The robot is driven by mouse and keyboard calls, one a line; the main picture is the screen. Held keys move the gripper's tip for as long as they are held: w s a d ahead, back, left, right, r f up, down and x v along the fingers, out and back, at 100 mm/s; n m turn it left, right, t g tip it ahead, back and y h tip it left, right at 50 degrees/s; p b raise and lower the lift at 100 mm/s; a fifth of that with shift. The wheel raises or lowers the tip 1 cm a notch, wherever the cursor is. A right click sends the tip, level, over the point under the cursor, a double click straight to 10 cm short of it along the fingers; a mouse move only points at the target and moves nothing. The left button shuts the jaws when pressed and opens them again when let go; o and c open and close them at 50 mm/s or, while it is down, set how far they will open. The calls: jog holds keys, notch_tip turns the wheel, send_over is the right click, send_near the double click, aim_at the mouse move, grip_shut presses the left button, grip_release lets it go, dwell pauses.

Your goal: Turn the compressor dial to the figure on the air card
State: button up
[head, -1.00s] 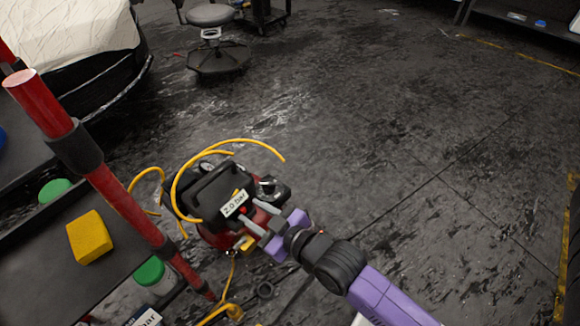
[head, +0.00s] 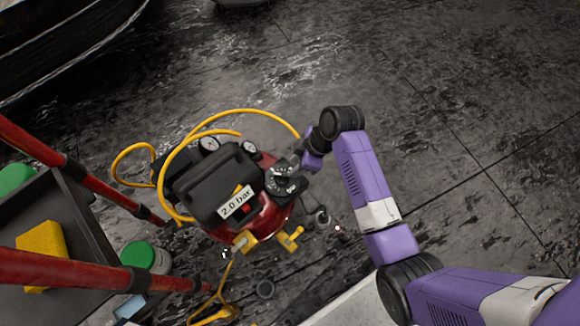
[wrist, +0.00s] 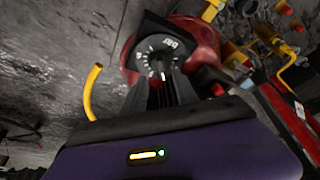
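The compressor (head: 215,185) is a red tank with a black top, standing on the floor left of my arm. Its dial (head: 279,178) is a black round face with white figures on the right side; it also shows in the wrist view (wrist: 150,58). A white card (head: 237,201) on the compressor reads 2.0 bar. My gripper (head: 292,166) is at the dial from the upper right. The dial's exact setting is not readable.
A yellow hose (head: 245,112) loops over the compressor, with two gauges (head: 209,143) beside it. Red posts (head: 70,270) and a dark trolley with a yellow block (head: 42,255) stand at the left. Floor at the upper right is clear.

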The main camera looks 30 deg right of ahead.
aim_at(285, 175)
jog(key=b+x, duration=0.2)
jog(key=x, duration=0.5)
jog(key=shift+a, duration=0.1)
grip_shut()
